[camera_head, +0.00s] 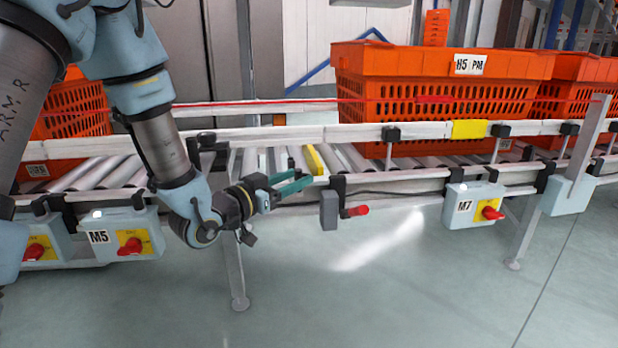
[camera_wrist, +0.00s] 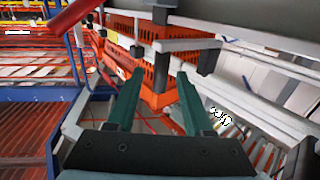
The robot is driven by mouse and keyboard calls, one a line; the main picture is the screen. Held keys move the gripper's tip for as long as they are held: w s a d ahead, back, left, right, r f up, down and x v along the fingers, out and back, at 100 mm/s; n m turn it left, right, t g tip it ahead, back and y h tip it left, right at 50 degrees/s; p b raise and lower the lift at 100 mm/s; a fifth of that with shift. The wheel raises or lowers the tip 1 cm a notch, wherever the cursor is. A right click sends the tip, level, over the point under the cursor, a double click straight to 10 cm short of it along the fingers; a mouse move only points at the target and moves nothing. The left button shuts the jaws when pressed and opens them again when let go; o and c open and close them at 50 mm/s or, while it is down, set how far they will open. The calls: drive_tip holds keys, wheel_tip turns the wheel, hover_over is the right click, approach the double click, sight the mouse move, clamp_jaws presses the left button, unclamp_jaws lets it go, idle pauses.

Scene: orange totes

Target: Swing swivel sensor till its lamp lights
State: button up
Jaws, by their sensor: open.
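A dark grey box with a red handle, which looks like the swivel sensor (camera_head: 329,210), hangs from a black clamp on the front rail of the conveyor. Its red handle (camera_head: 355,211) points right. I cannot make out a lit lamp on it. My gripper (camera_head: 306,178) has two teal fingers, apart and empty, just left of and slightly above the sensor, with a gap between. In the wrist view the open fingers (camera_wrist: 160,76) point toward the rails and an orange tote. I cannot tell which part in that view is the sensor.
The roller conveyor (camera_head: 430,172) carries an orange tote (camera_head: 437,60) on the right. Boxes M5 (camera_head: 121,238) and M7 (camera_head: 472,205) with red knobs hang from the front rail. A support leg (camera_head: 236,275) stands below my gripper. The floor in front is clear.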

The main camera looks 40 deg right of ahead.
drive_tip(key=shift+w+d+b, duration=0.15)
drive_tip(key=shift+d+b, duration=0.1)
drive_tip(key=shift+d, duration=0.9)
drive_tip(key=shift+w+d+b, duration=0.1)
drive_tip(key=shift+d+b, duration=0.15)
drive_tip(key=shift+d, duration=0.9)
clamp_jaws()
drive_tip(key=shift+a, duration=0.1)
